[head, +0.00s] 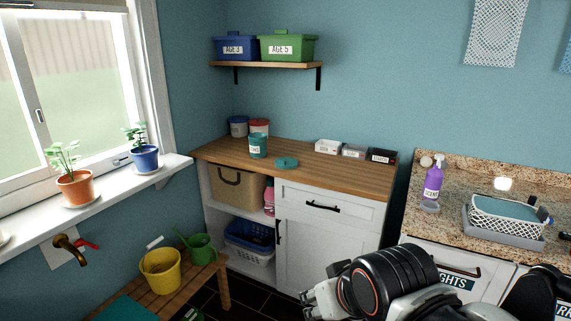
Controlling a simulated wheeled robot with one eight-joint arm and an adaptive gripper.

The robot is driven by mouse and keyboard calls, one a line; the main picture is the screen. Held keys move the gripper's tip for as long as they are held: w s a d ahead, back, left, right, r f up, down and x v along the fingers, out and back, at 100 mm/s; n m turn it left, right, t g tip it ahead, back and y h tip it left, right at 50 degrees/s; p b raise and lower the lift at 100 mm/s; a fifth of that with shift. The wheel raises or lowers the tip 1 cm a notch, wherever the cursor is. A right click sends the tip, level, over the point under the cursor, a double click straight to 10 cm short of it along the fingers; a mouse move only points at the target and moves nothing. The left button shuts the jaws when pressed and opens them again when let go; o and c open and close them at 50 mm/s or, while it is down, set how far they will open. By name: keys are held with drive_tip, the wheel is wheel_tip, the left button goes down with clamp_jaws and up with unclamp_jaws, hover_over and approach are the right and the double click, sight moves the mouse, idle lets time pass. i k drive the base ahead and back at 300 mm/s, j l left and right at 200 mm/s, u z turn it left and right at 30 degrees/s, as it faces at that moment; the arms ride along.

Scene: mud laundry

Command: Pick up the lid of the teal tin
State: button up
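The teal tin (258,147) stands upright on the wooden counter (345,177), with a pale label on its front. A round teal lid (287,162) lies flat on the counter just to the right of the tin and apart from it. My gripper (308,298) is low in the picture, in front of the white cabinet and well below the counter top, pointing left. Nothing shows between its fingers, but they are too small and overlapped to tell how far apart they are. The lid is fully in view.
Two tins, one blue (238,127) and one red (259,127), stand behind the teal tin. Three small boxes (354,151) sit to the lid's right. A shelf (265,65) hangs above. A bench (185,285) stands at lower left. The counter's front is clear.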

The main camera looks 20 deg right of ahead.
sight(287, 163)
drive_tip(key=i+z, duration=0.1)
drive_tip(key=i, duration=0.4)
drive_tip(key=i+j+z, duration=0.1)
drive_tip(key=i, duration=0.4)
drive_tip(key=i+j+z, duration=0.1)
drive_tip(key=i, duration=0.4)
drive_tip(key=i+j+z, duration=0.1)
drive_tip(key=i+j, duration=0.15)
drive_tip(key=i, duration=0.2)
drive_tip(key=i+j+z, duration=0.1)
drive_tip(key=i+j, duration=0.15)
drive_tip(key=i, duration=0.25)
drive_tip(key=u, duration=0.15)
